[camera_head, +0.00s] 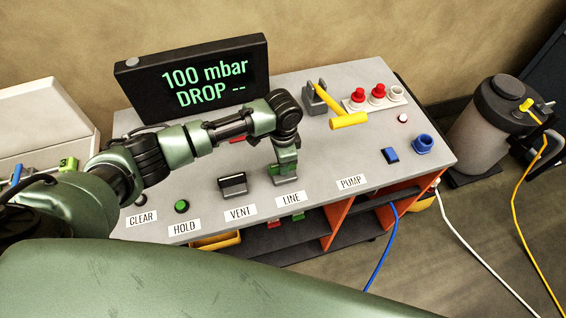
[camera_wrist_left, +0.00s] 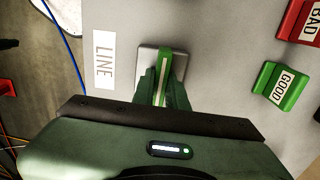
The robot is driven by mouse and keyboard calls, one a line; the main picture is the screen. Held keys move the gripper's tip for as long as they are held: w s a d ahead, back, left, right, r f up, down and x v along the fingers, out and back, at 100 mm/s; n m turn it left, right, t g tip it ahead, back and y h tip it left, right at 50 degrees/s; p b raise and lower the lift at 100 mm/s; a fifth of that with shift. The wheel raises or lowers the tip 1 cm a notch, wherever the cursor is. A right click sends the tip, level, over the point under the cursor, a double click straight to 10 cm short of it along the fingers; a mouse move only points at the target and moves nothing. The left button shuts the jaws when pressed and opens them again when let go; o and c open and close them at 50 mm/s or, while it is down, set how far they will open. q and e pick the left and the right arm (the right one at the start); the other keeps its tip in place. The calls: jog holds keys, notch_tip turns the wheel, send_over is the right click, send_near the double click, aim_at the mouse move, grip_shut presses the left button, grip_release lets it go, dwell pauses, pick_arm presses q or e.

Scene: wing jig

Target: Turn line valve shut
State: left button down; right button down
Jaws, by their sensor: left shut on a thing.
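The line valve (camera_wrist_left: 163,70) has a green handle with a pale stripe on a grey square base. It sits behind the LINE label (camera_head: 291,198) on the grey bench panel. In the left wrist view the handle runs roughly along the long side of the LINE label (camera_wrist_left: 104,60). My left gripper (camera_head: 285,172) points down over the valve and is shut on its handle. The fingers hide part of the handle, and in the head view the arm and gripper cover most of the valve. My right gripper is not in view.
A display (camera_head: 195,78) reads "100 mbar DROP --". The black VENT handle (camera_head: 232,184) is close on the left. A green GOOD block (camera_wrist_left: 282,86) and red BAD block (camera_wrist_left: 299,22) are nearby. The panel before PUMP is clear.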

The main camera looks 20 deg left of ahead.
pick_arm(q)
jog(key=c, duration=1.4)
grip_release()
jog(key=shift+c, duration=0.2)
notch_tip(320, 180, up, 7)
jog(key=shift+f+b, duration=0.1)
jog(key=shift+b, duration=1)
jog(key=shift+r, duration=0.5)
